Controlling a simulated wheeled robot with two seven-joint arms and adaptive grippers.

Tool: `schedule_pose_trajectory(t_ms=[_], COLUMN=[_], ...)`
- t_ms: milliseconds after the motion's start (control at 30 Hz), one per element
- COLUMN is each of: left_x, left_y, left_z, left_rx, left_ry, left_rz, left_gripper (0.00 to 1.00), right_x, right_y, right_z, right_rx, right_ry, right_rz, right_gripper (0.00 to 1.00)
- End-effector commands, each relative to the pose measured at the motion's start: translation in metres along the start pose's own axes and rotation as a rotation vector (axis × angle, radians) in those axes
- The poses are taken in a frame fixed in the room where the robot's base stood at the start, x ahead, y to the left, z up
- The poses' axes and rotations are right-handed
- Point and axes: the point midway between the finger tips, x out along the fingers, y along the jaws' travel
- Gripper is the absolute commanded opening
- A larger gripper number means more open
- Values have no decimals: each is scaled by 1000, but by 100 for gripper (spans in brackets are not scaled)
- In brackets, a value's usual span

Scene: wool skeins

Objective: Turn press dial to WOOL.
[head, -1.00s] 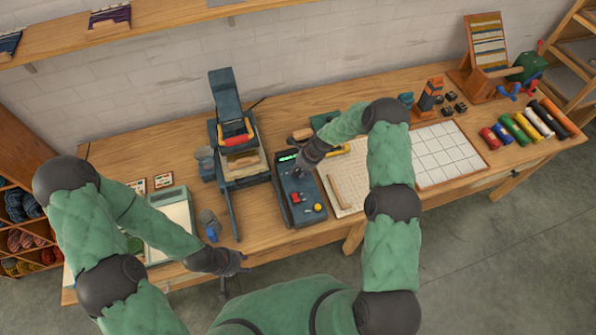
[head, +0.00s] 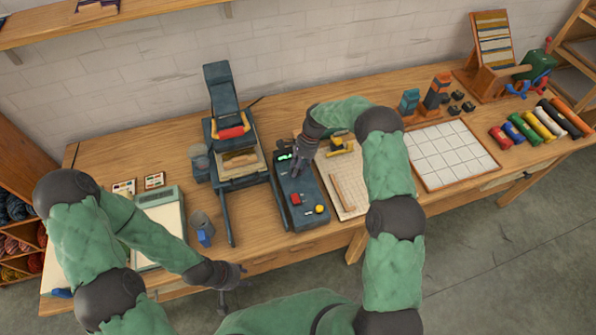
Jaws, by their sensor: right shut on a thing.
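The dark blue control box (head: 307,214) stands mid-table, right of the press (head: 222,88) with its red-handled lever. My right gripper (head: 297,171) reaches down onto the box's upper part, beside the display, and is shut on what appears to be the dial. The fingers hide the dial, so its pointer and labels cannot be read. My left gripper (head: 238,282) hangs at the table's front edge, away from the box; its jaws are unclear.
A gridded board (head: 342,198) with a wooden bar lies right of the box, with a white tile grid (head: 440,155) beyond. Coloured rolls (head: 545,119) lie far right.

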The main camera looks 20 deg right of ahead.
Motion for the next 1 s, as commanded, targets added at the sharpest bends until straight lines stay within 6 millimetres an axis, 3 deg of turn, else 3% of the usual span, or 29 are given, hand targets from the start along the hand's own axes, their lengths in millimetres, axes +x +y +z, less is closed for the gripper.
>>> schedule_pose_trajectory(t_ms=[333,833,867,900,1000], left_x=[11,11,11,11,11], left_y=[-4,-4,-4,-4,-4], left_z=[0,0,0,0,0], left_rx=[0,0,0,0,0], left_ry=[0,0,0,0,0], left_rz=[0,0,0,0,0], left_gripper=[40,40,40,40,40], right_x=[0,-1,-1,0,0], right_y=[-2,-2,-2,-2,-2], right_z=[1,1,1,1,1], right_rx=[-108,-121,-121,-121,-120], right_ry=[0,0,0,0,0], right_rz=[43,49,49,49,49], right_gripper=[4,4,45,57,60])
